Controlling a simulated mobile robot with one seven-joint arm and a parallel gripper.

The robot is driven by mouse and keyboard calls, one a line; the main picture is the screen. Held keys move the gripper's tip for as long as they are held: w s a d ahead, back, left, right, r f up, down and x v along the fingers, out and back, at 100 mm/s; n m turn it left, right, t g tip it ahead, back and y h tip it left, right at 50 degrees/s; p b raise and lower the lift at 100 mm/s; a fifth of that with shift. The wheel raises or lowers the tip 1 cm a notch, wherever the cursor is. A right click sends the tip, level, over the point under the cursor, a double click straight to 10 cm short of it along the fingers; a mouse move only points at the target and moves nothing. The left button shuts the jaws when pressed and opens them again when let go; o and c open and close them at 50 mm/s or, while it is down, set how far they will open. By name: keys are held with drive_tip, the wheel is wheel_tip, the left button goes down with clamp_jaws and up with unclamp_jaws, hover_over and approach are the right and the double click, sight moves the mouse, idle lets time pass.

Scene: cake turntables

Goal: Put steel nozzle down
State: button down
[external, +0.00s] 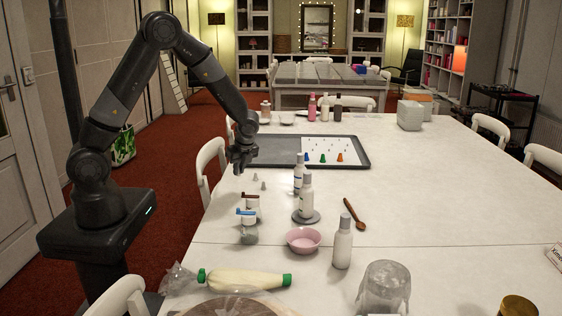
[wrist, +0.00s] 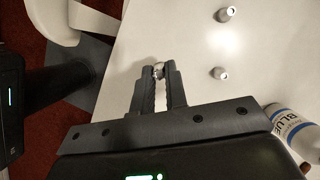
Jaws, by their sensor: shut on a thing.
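In the wrist view my gripper (wrist: 157,78) is shut on a small shiny steel nozzle (wrist: 158,68), pinched between the fingertips. Most of the nozzle is hidden by the fingers. In the external view my gripper (external: 241,164) hangs over the near left part of the white table (external: 450,190), by the left end of a dark tray. The held nozzle cannot be made out there. Two small grey nozzles stand on the table below and right of my gripper, one (external: 254,177) behind the other (external: 263,186); both also show in the wrist view, right of the fingers.
The dark tray (external: 275,150) holds a white sheet (external: 322,145) with several nozzles, including green and orange ones. White bottles (external: 342,245), small jars (external: 248,235), a pink bowl (external: 303,239) and a wooden spoon (external: 354,215) stand or lie nearer. The table's right side is mostly clear.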

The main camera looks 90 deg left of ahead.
drive_tip(key=w+d+r, duration=0.1)
drive_tip(key=d+r, duration=0.3)
drive_tip(key=d, duration=0.3)
drive_tip(key=w+d+f+m+t, duration=0.1)
drive_tip(key=w+d+m+t, duration=0.1)
drive_tip(key=w+d+m, duration=0.65)
drive_tip(key=w+d+f+m+t, duration=0.25)
drive_tip(key=w+d+m, duration=0.25)
drive_tip(key=w+d, duration=0.65)
drive_tip(key=w+d+r+m+t+h, duration=0.15)
drive_tip(key=d+m, duration=0.45)
drive_tip(key=d, duration=1.1)
drive_tip(key=w+d+r+m+t+h, duration=0.15)
drive_tip(key=d+m, duration=0.45)
drive_tip(key=d, duration=1.1)
hover_over(344, 296)
drive_tip(key=s, duration=0.1)
drive_tip(key=shift+h, duration=0.3)
drive_tip(key=f, duration=0.6)
drive_tip(key=shift+s, duration=0.2)
drive_tip(key=shift+f, duration=2.05)
